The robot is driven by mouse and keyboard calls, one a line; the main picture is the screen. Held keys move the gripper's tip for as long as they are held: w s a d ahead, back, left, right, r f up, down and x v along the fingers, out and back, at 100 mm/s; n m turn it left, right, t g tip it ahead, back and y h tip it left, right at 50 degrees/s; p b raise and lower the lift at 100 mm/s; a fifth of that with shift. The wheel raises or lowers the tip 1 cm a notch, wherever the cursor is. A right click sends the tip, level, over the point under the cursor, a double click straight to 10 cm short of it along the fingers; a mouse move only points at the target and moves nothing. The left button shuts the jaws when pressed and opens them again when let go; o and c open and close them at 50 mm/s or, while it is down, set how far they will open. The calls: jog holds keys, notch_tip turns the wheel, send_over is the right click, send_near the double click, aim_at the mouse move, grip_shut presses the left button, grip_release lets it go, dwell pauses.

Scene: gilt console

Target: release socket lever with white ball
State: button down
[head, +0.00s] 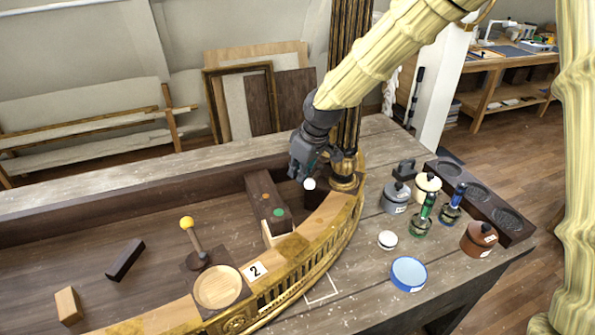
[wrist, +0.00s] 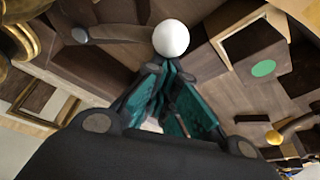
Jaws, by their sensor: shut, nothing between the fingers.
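The white ball (head: 310,184) is at the right end of the gilt console, near the gilt column. In the wrist view the white ball (wrist: 171,38) lies just beyond my fingertips. My gripper (head: 304,174) reaches down over it from above; in the wrist view its teal-padded fingers (wrist: 165,72) are together and hold nothing. I cannot tell whether the tips touch the ball. A brown bar (wrist: 122,34) runs left from beside the ball; the lever's base and socket are mostly hidden. A second lever, with a yellow ball (head: 187,223), stands further left.
A dark block with a green dot (head: 278,212) stands left of my gripper. The gilt column (head: 346,150) rises close behind. A wooden disc (head: 218,287), loose blocks and a curved gilt rail lie left; several jars and a blue-rimmed dish (head: 409,273) stand right.

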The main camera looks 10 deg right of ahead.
jog(key=shift+s+f, duration=0.1)
jog(key=shift+f, duration=0.05)
dwell(0.3)
jog(key=w+a, duration=0.3)
jog(key=b+v, duration=0.2)
jog(key=v, duration=0.7)
jog(key=shift+d+r+b, duration=0.2)
jog(key=shift+d+b, duration=0.05)
jog(key=shift+b, duration=0.05)
jog(key=shift+s+r, duration=0.1)
